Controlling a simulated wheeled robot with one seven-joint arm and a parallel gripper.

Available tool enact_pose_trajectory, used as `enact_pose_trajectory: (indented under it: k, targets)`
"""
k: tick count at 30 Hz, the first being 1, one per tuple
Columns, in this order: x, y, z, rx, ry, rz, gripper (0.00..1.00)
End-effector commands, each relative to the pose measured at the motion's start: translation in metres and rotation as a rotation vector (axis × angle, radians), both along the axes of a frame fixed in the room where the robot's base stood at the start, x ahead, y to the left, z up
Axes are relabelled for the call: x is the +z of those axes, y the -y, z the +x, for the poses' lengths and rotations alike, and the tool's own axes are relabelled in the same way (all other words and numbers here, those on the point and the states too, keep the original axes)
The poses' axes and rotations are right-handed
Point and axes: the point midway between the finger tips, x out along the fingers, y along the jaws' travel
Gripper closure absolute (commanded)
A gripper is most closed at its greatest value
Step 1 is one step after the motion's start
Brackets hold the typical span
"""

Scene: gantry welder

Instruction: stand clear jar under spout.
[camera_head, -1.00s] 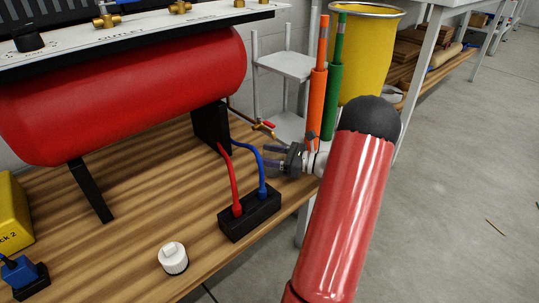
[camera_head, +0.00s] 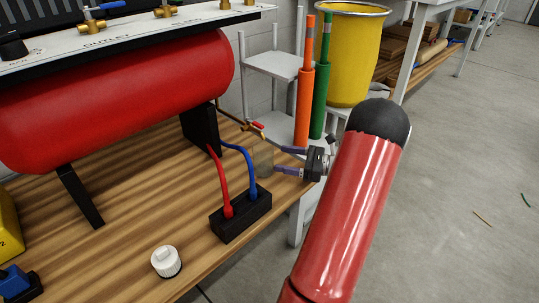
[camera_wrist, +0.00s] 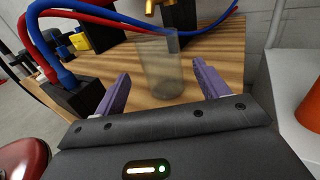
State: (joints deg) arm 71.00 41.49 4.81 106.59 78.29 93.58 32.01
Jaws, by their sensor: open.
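The clear jar (camera_wrist: 160,68) stands upright on the wooden bench in the wrist view, just beyond and between my open fingers. A brass spout (camera_wrist: 152,6) hangs above the jar at the top of the wrist view. In the head view a small brass tap with a red handle (camera_head: 257,127) is at the tank's end, above the jar. My gripper (camera_head: 290,161) is open beside the jar on its right, with purple fingers pointing at it. In the wrist view my gripper (camera_wrist: 160,88) holds nothing.
A black block (camera_head: 240,215) with red and blue hoses stands left of the jar. A red tank (camera_head: 120,95) sits behind. A white knobbed part (camera_head: 166,261) is at the front. Orange (camera_head: 304,105) and green (camera_head: 319,100) tubes stand close behind my gripper.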

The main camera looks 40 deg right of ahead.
Motion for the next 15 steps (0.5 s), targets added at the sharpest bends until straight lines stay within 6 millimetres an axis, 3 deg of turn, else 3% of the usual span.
enact_pose_trajectory:
  k: [6, 15]
  targets:
    - [0.001, 0.016, -0.024, 0.0, 0.001, 0.001, 0.27]
    - [0.0, 0.019, -0.028, 0.001, 0.0, 0.0, 0.27]
